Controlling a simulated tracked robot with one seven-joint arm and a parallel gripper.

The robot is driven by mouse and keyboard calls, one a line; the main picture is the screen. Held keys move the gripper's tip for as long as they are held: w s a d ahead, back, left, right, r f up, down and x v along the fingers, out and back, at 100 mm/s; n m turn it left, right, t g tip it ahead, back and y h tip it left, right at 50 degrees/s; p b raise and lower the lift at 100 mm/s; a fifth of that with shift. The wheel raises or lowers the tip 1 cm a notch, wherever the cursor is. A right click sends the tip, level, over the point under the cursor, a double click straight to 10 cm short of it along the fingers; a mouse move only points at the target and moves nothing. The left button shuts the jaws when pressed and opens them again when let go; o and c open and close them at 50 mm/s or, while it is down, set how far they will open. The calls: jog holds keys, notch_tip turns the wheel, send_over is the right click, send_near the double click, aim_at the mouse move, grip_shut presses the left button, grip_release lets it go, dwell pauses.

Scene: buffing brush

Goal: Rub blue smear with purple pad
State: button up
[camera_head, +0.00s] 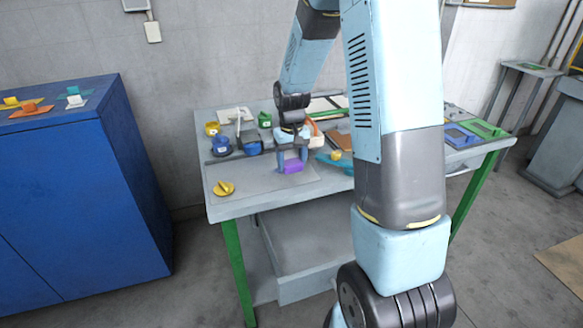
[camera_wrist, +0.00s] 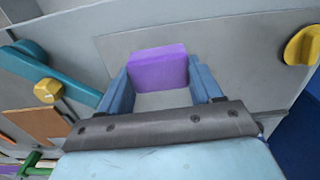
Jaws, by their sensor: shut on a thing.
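A purple pad (camera_head: 293,166) is between the fingers of my gripper (camera_head: 291,157), low over the front of the grey workbench (camera_head: 225,206). In the wrist view the purple pad (camera_wrist: 158,66) shows at the tips of the two blue fingers of my gripper (camera_wrist: 160,80), which are shut on it. A flat grey plate (camera_head: 255,182) lies on the bench below the pad. I cannot tell whether the pad touches it. I cannot make out a blue smear in either view; the pad and gripper may hide it.
A yellow knob-like piece (camera_head: 223,189) lies at the bench's front left. A teal piece (camera_wrist: 60,72) with a yellow knob (camera_wrist: 47,91) lies beside the gripper. Blue containers (camera_head: 221,146) and a green one (camera_head: 264,119) stand behind. A blue cabinet (camera_head: 75,190) stands left.

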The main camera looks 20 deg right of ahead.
aim_at(292, 161)
jog(key=shift+r, duration=2.2)
